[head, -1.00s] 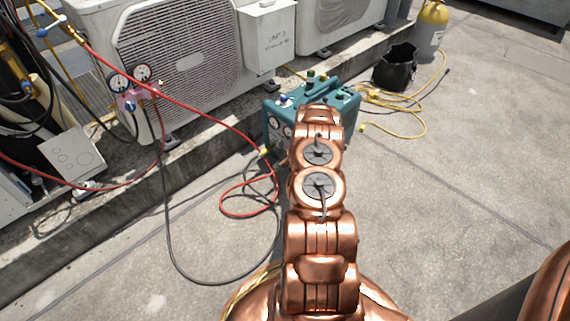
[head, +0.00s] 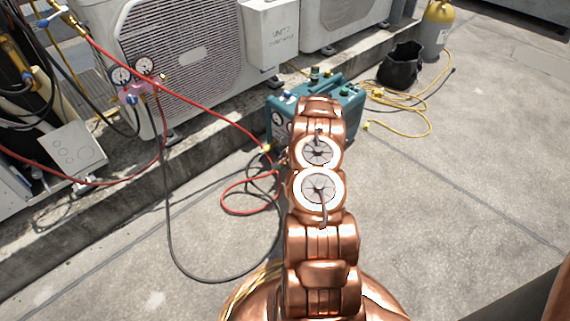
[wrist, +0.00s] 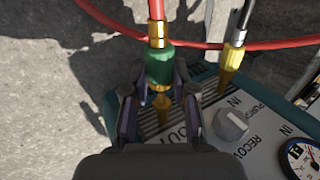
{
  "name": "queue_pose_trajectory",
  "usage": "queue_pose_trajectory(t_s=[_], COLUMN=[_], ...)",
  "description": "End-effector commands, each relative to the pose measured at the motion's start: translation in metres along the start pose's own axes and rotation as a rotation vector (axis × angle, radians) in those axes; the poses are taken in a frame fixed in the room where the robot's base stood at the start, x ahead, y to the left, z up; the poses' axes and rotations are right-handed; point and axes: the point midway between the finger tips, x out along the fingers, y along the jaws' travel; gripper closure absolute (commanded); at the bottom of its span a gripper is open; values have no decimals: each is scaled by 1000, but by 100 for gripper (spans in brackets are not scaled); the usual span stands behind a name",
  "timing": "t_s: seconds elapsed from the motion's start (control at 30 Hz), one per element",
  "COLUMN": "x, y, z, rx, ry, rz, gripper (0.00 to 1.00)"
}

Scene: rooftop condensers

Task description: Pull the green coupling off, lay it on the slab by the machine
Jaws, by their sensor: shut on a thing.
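The green coupling (wrist: 159,66) sits on the end of a red hose with a brass collar, between my gripper's fingers (wrist: 157,98) in the wrist view. My gripper is shut on it. The coupling is in line with a brass port (wrist: 162,106) marked OUT on the machine; I cannot tell whether they are still joined. The machine is a teal box (head: 350,103) on the slab (head: 430,190) in the head view, with its panel also in the wrist view (wrist: 222,148). My arm hides the gripper and coupling in the head view.
A yellow coupling (wrist: 234,58) on a dark hose stands at the IN port beside the green one. Red hose (head: 235,210) and black hose loop on the slab left of the machine. The slab at right is clear.

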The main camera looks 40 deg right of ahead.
Motion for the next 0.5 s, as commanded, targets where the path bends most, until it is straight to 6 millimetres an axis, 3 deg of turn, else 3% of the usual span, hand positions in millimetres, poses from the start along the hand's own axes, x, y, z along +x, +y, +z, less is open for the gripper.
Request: queue_pose_trajectory(t_s=[0.5], x=[0], y=[-1], z=[9], rx=[-1], ry=[5], rz=[-1], gripper=[100])
